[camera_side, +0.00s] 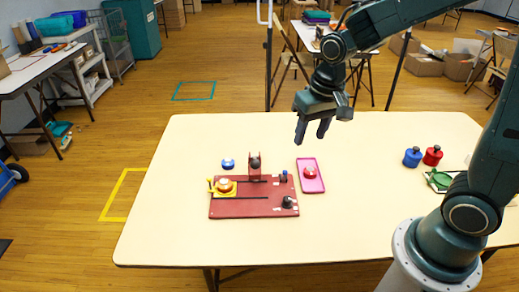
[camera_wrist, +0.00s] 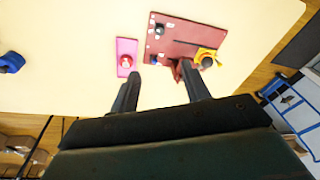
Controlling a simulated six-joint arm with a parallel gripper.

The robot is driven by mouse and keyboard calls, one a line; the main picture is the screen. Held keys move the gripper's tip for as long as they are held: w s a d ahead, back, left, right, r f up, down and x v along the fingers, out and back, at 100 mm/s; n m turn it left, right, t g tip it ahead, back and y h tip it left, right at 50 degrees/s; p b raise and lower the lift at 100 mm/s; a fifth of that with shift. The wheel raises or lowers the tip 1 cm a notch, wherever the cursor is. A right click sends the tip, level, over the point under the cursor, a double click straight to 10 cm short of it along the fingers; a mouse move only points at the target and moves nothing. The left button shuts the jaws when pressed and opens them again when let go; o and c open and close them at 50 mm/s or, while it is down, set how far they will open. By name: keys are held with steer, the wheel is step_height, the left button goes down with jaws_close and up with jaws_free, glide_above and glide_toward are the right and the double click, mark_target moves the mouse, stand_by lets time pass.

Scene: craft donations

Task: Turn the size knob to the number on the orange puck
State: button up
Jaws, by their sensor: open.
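A dark red board (camera_side: 250,207) lies on the table. My gripper (camera_side: 312,130) is open and empty, high above the table behind the board, apart from everything. Its two fingers (camera_wrist: 162,85) show in the wrist view.
A red upright (camera_side: 255,174) stands at the board's back edge, with a small blue-topped part (camera_side: 283,176) nearby. A pink tray (camera_side: 316,187) holds a red puck (camera_side: 309,173). Blue (camera_side: 412,158) and red (camera_side: 432,156) knobbed pieces stand right.

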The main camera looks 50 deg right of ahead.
steer(key=m+g, duration=0.2)
glide_above(288, 198)
step_height(288, 198, down, 12)
steer(key=r, duration=0.1)
steer(key=shift+f, duration=0.25)
steer(key=shift+f, duration=0.1)
steer(key=shift+f, duration=6.8)
steer(key=c, duration=1)
